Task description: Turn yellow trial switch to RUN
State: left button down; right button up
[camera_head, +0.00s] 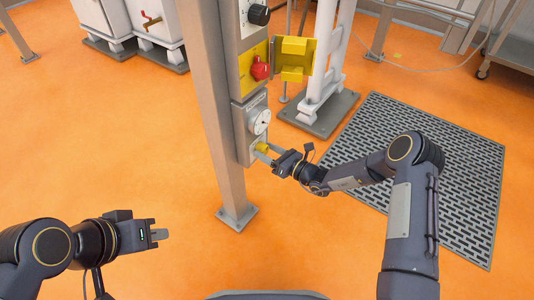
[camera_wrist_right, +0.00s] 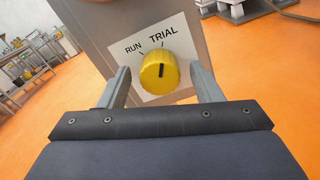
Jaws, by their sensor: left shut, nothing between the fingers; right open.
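The yellow trial switch (camera_wrist_right: 160,73) is a round knob on a white plate (camera_wrist_right: 183,48) labelled RUN and TRIAL. Its black pointer line stands near upright in the right wrist view, toward the TRIAL side. In the head view the knob (camera_head: 263,147) sits low on the grey post panel. My right gripper (camera_wrist_right: 163,85) is open, with one finger on each side of the knob; I cannot tell whether they touch it. In the head view this gripper (camera_head: 268,153) is at the panel. My left gripper (camera_head: 160,235) is shut and empty, low at the left, far from the switch.
Above the switch are a round dial (camera_head: 259,121), a red knob (camera_head: 261,68) in a yellow box with its cover (camera_head: 293,60) open, and a black knob (camera_head: 259,14). A grey post (camera_head: 211,110) stands left of the panel. Orange floor around is mostly clear.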

jog(key=shift+w+a, duration=0.1)
jog(key=shift+a, duration=0.1)
jog(key=shift+c, duration=0.2)
jog(key=c, duration=0.9)
jog(key=shift+c, duration=0.2)
jog(key=shift+n, duration=0.3)
jog(key=n, duration=1.1)
jog(key=shift+n, duration=0.3)
